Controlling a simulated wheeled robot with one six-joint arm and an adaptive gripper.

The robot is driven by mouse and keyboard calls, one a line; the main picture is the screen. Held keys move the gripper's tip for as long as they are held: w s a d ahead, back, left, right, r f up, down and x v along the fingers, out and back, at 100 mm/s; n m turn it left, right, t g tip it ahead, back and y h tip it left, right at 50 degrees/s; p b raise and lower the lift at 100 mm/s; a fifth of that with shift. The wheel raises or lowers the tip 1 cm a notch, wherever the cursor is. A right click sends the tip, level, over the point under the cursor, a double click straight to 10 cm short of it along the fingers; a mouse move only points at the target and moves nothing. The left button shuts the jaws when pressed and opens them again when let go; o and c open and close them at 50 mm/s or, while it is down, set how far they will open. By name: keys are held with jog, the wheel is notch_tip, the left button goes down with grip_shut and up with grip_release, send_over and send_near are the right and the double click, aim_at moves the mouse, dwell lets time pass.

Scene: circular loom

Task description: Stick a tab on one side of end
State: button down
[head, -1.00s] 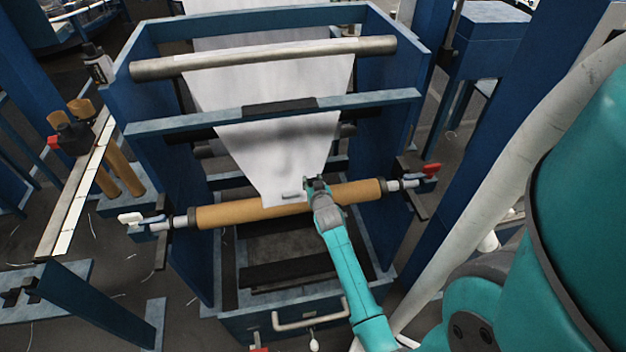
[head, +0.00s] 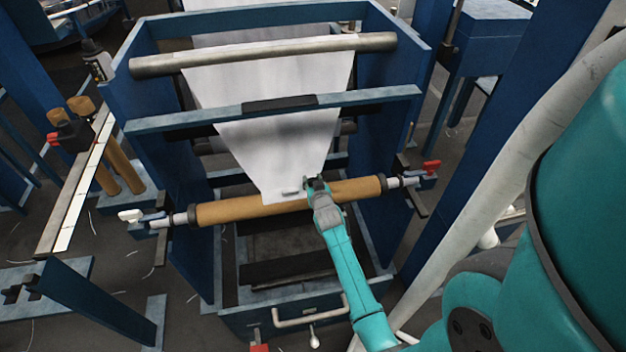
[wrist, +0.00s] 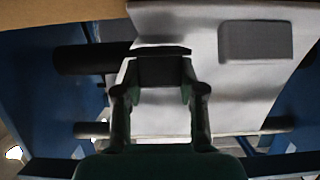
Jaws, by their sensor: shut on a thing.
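White fabric (head: 278,150) hangs down in the loom frame, and its narrow lower end lies on the brown core roll (head: 240,211). One grey tab (head: 290,191) sits on the fabric near this end; it also shows as a grey rectangle (wrist: 255,41) in the wrist view. My gripper (head: 316,184) is at the right side of the fabric end, just right of that tab and close over the roll. In the wrist view my gripper (wrist: 160,84) is shut on a dark, flat piece, likely a second tab (wrist: 162,70), against or very near the fabric; contact is unclear.
A metal roller (head: 265,57) and a blue crossbar (head: 375,97) span the frame above. Clamps with a white handle (head: 130,216) and a red handle (head: 432,167) hold the roll's ends. A side rail (head: 75,195) and spare brown rolls (head: 122,165) stand at left.

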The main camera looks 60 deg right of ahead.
jog(key=shift+f, duration=0.55)
dwell(0.4)
jog(key=c, duration=0.6)
grip_release()
jog(key=v, duration=1.2)
